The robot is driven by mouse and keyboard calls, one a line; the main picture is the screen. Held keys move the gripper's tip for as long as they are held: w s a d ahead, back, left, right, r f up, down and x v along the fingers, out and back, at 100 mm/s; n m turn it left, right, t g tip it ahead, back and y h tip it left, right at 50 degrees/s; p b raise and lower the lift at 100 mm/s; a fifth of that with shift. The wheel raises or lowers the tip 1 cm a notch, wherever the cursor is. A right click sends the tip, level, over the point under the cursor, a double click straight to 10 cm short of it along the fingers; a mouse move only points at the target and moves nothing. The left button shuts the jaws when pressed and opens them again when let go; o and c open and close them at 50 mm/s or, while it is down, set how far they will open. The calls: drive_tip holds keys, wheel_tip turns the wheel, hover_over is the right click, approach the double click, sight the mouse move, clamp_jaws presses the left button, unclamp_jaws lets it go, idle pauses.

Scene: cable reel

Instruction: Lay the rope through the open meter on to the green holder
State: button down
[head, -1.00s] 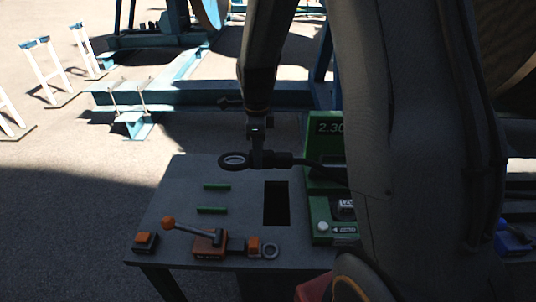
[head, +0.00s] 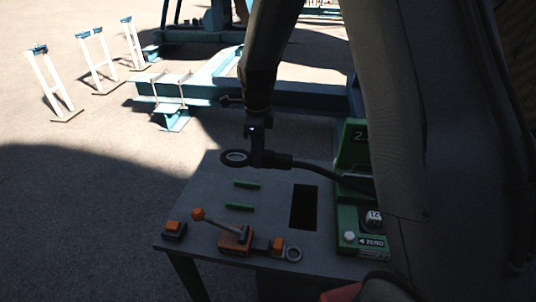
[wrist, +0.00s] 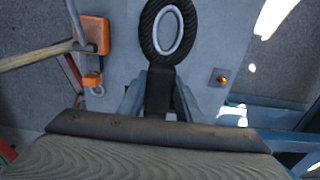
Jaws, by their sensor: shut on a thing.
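My gripper (head: 256,156) is shut on the black rope (head: 318,168) just behind its end eye, above the table. The eye (head: 237,151), with a pale metal ring, points left; the wrist view shows it (wrist: 148,42) beyond my fingers (wrist: 158,92). The rope runs right and droops toward the green meter (head: 352,157), passing behind my arm. My arm hides part of the meter, so I cannot tell whether it is open or whether the rope lies in it. The green holder, two short bars (head: 246,185), is on the tabletop below the eye, apart from it.
The grey table (head: 200,205) has a dark rectangular opening (head: 304,207) right of the bars. An orange lever unit (head: 235,238), an orange button (head: 174,228) and a small ring (head: 293,254) sit near its front edge. Blue steel frames (head: 310,95) stand behind.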

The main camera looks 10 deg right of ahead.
drive_tip(key=shift+w+a, duration=0.3)
drive_tip(key=shift+a, duration=0.35)
drive_tip(key=shift+w+a, duration=0.25)
drive_tip(key=shift+a, duration=0.35)
drive_tip(key=shift+w+a+f, duration=0.1)
drive_tip(key=shift+a+f, duration=0.05)
drive_tip(key=shift+a, duration=0.05)
drive_tip(key=shift+f+b, duration=3.4)
drive_tip(key=shift+f, duration=4.4)
drive_tip(key=c, duration=1.2)
unclamp_jaws()
